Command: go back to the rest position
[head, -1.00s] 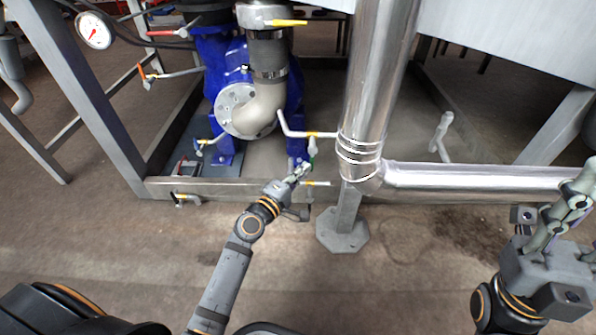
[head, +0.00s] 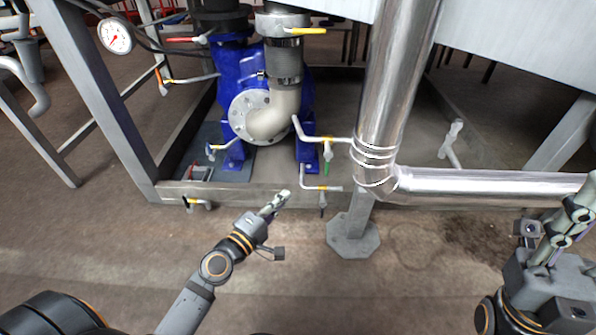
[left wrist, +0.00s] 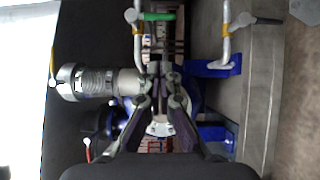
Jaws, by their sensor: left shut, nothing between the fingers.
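My left gripper (head: 284,196) is shut and empty, in front of the frame's lower beam. It stands apart from the small pipe with the green-handled valve (head: 327,168) to its right. In the left wrist view, my left gripper's fingertips (left wrist: 161,72) meet in the middle, with the green handle (left wrist: 158,16) beyond them. My right gripper (head: 582,190) is at the right edge of the head view, fingers pointing up and partly cut off. I cannot tell whether it is open.
A blue pump (head: 240,85) with a beige pipe elbow stands inside a grey metal frame (head: 100,100). A thick shiny pipe (head: 395,90) comes down and turns right. Its support foot (head: 352,238) stands on the floor. The brown floor (head: 400,285) between my arms is clear.

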